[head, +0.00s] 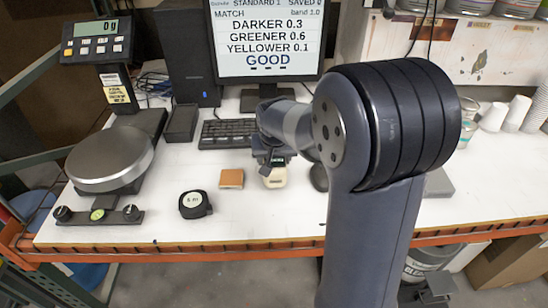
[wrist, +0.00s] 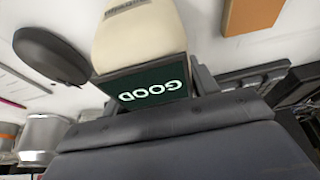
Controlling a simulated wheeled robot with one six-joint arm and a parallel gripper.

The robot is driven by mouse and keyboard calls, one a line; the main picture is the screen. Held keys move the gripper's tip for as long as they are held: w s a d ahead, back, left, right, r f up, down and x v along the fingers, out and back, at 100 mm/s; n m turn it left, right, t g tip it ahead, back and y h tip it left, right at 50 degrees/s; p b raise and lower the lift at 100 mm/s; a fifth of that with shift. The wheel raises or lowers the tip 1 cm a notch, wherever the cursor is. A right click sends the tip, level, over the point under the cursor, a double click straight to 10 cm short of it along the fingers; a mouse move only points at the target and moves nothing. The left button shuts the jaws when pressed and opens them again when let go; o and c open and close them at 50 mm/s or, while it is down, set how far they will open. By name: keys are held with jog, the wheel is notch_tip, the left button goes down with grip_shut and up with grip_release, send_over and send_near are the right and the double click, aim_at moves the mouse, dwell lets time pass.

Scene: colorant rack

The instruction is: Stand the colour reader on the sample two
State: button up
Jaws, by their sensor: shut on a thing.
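The colour reader (head: 275,178) is a cream block with a dark screen. In the wrist view the reader (wrist: 143,38) shows GOOD upside down on that screen. My gripper (head: 271,157) is shut on its upper part and points down over the bench. Whether the reader's foot touches anything is hidden. An orange-brown square sample (head: 231,178) lies flat just left of the reader, apart from it. It also shows at the top of the wrist view (wrist: 252,14). I cannot read a number on it, and no other sample shows clearly.
The monitor (head: 266,40) reads STANDARD 1, SAVED 0, MATCH and GOOD. A keyboard (head: 228,133) lies behind the reader and a dark mouse (head: 319,178) right of it. A tape measure (head: 194,204) and a scale (head: 110,160) stand left. The front bench strip is clear.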

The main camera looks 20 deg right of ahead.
jog(key=o, duration=1.1)
jog(key=shift+f, duration=0.2)
jog(key=o, duration=0.5)
jog(key=shift+r, duration=0.1)
jog(key=shift+s+r, duration=0.1)
jog(key=shift+r, duration=0.35)
jog(key=v, duration=1.1)
jog(key=shift+s+a+r, duration=0.1)
jog(key=shift+s+r, duration=0.05)
